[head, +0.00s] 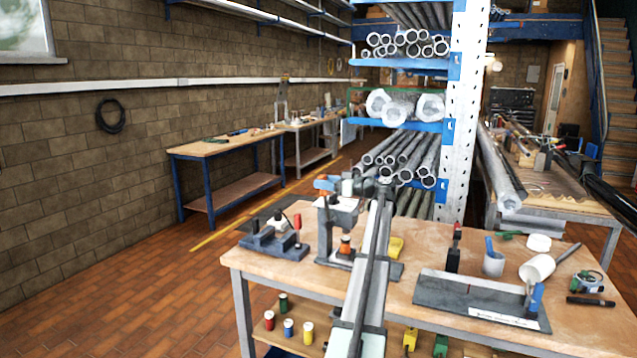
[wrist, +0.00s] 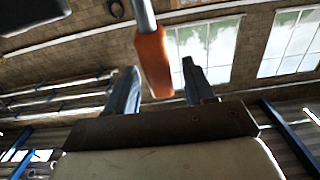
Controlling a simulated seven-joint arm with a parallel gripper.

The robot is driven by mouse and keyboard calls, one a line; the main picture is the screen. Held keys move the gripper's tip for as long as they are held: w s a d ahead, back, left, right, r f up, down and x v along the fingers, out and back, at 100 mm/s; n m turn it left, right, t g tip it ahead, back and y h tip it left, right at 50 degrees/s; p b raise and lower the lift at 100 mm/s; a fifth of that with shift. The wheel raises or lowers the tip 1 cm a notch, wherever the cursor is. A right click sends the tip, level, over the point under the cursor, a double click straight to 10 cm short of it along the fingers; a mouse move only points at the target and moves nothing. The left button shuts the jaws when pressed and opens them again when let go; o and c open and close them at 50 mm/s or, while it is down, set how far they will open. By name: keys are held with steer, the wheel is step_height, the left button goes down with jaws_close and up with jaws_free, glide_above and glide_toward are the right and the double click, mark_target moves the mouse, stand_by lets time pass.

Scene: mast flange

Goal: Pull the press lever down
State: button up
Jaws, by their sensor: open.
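The press (head: 341,217) is a grey stand on the workbench, left of my arm in the head view. Its lever shows in the wrist view as a grey rod ending in an orange handle (wrist: 153,62). My gripper (head: 329,183) is at the upper part of the press, pointing left in the head view. In the wrist view my gripper (wrist: 160,72) is open, with one finger on each side of the orange handle. In the head view the handle is small and partly covered by the fingers.
The workbench (head: 232,258) also holds a toggle clamp fixture (head: 273,240) at left, a yellow block (head: 396,247), and a dark plate fixture (head: 470,298) at right with a grey cup (head: 493,263) and white mug (head: 537,268) behind. A pipe rack (head: 467,120) stands behind.

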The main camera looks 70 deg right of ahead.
steer(key=shift+w, duration=1.35)
steer(key=shift+c, duration=0.4)
jaws_close()
